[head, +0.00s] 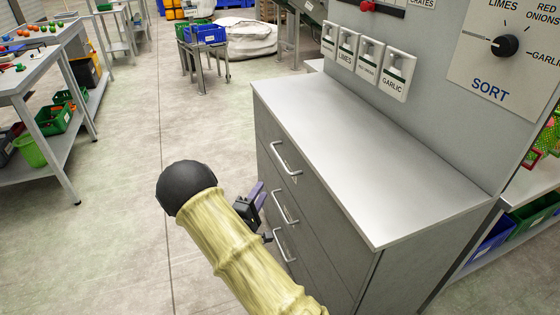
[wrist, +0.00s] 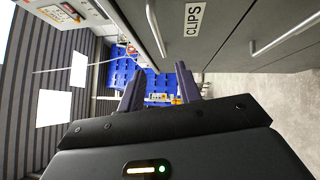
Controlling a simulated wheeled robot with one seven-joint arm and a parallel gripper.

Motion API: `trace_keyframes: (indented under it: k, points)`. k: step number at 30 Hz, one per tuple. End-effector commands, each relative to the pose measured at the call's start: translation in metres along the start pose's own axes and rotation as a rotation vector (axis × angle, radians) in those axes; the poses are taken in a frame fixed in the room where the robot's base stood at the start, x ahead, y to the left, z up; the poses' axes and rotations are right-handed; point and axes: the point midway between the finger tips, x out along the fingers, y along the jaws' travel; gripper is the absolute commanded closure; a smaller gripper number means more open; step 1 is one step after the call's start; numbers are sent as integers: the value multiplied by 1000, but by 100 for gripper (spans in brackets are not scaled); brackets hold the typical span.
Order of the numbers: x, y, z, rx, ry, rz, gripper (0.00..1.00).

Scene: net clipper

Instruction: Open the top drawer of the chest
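The grey chest (head: 345,190) stands at right in the head view, with several bar handles on its front. The top drawer's handle (head: 285,157) is the uppermost one, and that drawer looks shut. My gripper (head: 257,193) is in front of the chest face, left of the handles. In the wrist view my gripper (wrist: 159,82) is open, with two purple fingers apart and nothing seen between them. A bar handle (wrist: 153,28), probably the top one, shows beyond the fingertips, its end in line with the gap. I see no contact.
Lower handles (head: 284,207) jut out below the top one. A CLIPS label (wrist: 193,19) is on the chest front. A panel with a SORT dial (head: 505,45) rises behind the chest top. A workbench (head: 45,70) stands far left; the floor (head: 125,150) between is clear.

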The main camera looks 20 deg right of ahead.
Motion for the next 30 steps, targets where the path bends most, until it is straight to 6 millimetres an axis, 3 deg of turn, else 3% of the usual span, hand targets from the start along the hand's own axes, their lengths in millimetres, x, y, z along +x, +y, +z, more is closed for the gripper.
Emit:
trace_keyframes:
  k: [21,30]
  points:
    - [125,-1,1,2,-3,1,66]
    - [158,0,0,1,0,0,66]
